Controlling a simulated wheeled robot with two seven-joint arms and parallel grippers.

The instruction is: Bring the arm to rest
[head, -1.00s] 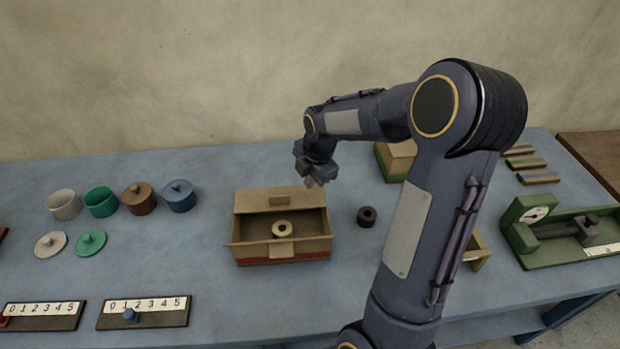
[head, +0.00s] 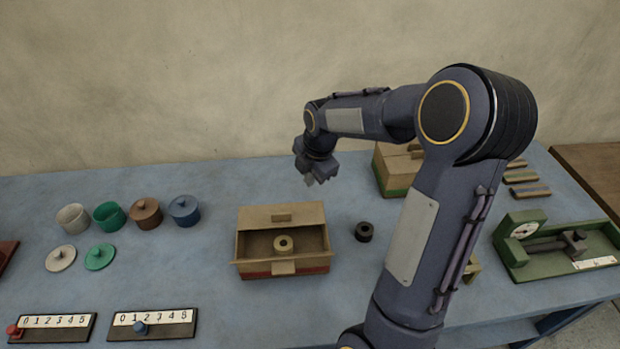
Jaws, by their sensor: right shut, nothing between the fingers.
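My right gripper (head: 309,181) is at the end of my right arm, pointing down above the back of the blue table. It is shut and empty, and it appears apart from everything around it. Below it in the picture stands an open brown box (head: 262,268) with a red lower edge. A pale ring-shaped roll (head: 283,244) sits inside the box. A black roll (head: 364,232) lies on the table to the right of the box. My left gripper is not in view.
A second box (head: 392,170) with a green base stands behind my right arm, partly hidden. Several pots (head: 146,213) and two loose lids stand at the left. Two number scales (head: 152,325) lie at the front left. A green gauge device (head: 520,250) is at the right.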

